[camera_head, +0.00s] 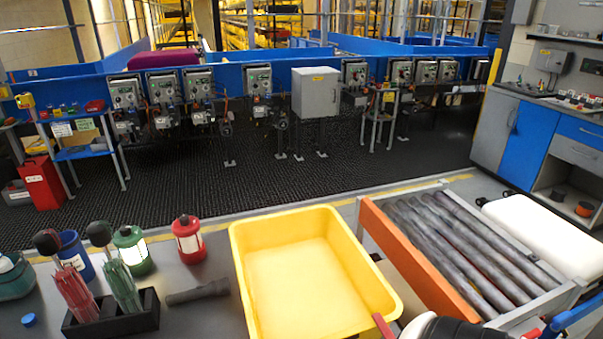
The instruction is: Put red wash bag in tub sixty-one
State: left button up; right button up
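A yellow tub (240,262) stands open and empty at the front middle of the work surface. No number can be read on it, so I cannot tell if it is tub sixty-one. I cannot make out a red wash bag for certain. A small red piece (383,326) shows at the tub's near right corner, cut by the bottom edge; what it belongs to is unclear. Beside it is a black and white rounded part (455,331), perhaps my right arm, with no fingertips clearly shown. My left gripper is not in view.
A tray of grey rods with an orange side (415,262) stands right of the tub. A white case (540,232) lies far right.

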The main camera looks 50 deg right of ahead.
aim_at(307, 302)
jog(key=k+z, duration=0.1)
jog(key=k, duration=0.5)
jog(key=k+l+z, duration=0.1)
jog(key=k, duration=0.55)
jog(key=z, duration=2.1)
jog(key=k+j, duration=0.1)
jog(key=j, duration=0.3)
jog(key=j+z, duration=0.15)
jog(key=j, duration=0.2)
jog(key=k+j, duration=0.2)
jog(key=j, duration=0.2)
jog(key=k+j+z, duration=0.15)
jog(key=j, duration=0.6)
jog(key=k+j+z, duration=0.15)
jog(key=j, duration=0.2)
jog(key=i+j, duration=0.15)
jog(key=i, duration=0.75)
